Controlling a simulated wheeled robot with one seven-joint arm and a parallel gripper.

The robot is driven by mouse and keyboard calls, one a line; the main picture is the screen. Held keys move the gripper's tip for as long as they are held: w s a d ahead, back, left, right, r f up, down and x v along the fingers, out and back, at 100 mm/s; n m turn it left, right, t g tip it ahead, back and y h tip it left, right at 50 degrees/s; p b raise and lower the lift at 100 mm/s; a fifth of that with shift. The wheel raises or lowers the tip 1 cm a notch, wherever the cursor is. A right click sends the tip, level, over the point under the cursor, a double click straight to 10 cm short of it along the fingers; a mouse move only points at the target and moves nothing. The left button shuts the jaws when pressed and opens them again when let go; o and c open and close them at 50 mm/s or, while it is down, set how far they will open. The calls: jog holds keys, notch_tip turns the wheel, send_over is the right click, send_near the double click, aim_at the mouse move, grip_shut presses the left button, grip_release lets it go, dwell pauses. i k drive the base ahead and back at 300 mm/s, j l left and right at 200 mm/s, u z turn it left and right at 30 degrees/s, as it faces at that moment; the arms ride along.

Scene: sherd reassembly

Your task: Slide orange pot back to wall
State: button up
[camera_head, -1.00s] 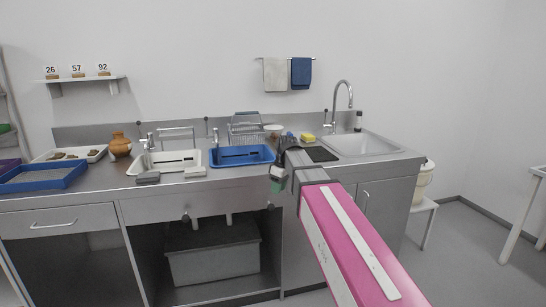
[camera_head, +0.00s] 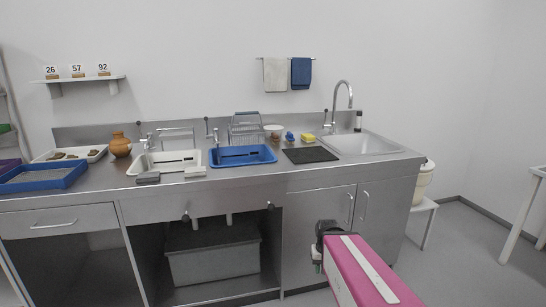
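The orange pot (camera_head: 120,145) stands upright on the steel counter (camera_head: 240,178), left of the white basin and right of the white tray. A gap of counter seems to lie between it and the back upstand. My pink arm comes in from the bottom right. My gripper (camera_head: 318,258) is at its far end, low in front of the cabinet doors, below the counter's front edge and far to the right of the pot. Its fingers are small and dark here, and I cannot tell whether they are open or shut.
A white basin (camera_head: 139,166) and a blue basin (camera_head: 268,153) with taps sit on the counter. A white tray (camera_head: 97,151) with sherds and a blue tray (camera_head: 28,184) lie at the left. A black mat (camera_head: 311,155) lies by the sink.

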aim_at(121, 147)
jog(key=j+u, duration=0.1)
jog(key=u, duration=1.4)
